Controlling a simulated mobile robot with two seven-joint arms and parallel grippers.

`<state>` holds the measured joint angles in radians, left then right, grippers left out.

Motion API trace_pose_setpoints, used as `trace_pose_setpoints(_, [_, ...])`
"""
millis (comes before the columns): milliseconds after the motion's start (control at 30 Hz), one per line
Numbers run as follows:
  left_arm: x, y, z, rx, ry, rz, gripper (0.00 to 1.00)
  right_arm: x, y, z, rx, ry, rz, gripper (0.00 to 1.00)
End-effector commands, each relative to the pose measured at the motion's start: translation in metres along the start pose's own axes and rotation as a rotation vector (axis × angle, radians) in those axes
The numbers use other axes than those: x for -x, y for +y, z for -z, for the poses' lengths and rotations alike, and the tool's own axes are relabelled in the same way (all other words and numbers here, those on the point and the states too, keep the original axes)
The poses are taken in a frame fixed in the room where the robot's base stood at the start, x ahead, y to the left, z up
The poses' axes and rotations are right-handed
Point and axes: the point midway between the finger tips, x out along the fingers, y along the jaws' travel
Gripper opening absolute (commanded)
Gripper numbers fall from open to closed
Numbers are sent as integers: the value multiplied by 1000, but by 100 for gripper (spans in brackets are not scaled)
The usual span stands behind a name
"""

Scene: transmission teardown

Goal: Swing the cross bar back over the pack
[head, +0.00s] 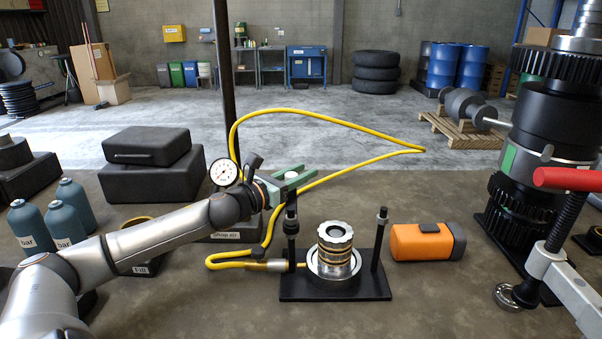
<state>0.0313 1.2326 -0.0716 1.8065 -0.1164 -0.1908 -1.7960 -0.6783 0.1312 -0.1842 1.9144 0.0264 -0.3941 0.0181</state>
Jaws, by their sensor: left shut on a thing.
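The pack (335,249), a stack of ringed metal plates with a pale toothed top, stands upright on a black base plate (335,294). A left post (292,245) and a right post (378,240) flank it. No bar spans the posts above the pack. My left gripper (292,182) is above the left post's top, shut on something. A green forked piece shows there, its prongs pointing right and away; I cannot tell the gripper's fingers from the cross bar in it. My right gripper is not in view.
A yellow hose (322,117) loops behind the gripper to the base's left side. A gauge (223,172) is close by the left wrist. An orange-black case (427,241) lies right of the base. A tall black gear assembly (545,140) and red handle (568,179) stand right.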

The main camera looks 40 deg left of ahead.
Motion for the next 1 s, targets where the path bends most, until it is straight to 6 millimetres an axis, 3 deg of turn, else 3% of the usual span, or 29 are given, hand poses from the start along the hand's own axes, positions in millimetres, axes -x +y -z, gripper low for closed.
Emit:
trace_pose_setpoints(767, [-1,-1,0,0,0,6,0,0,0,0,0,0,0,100])
trace_pose_setpoints(1000, [-8,-10,-2,0,-2,78,0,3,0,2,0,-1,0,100])
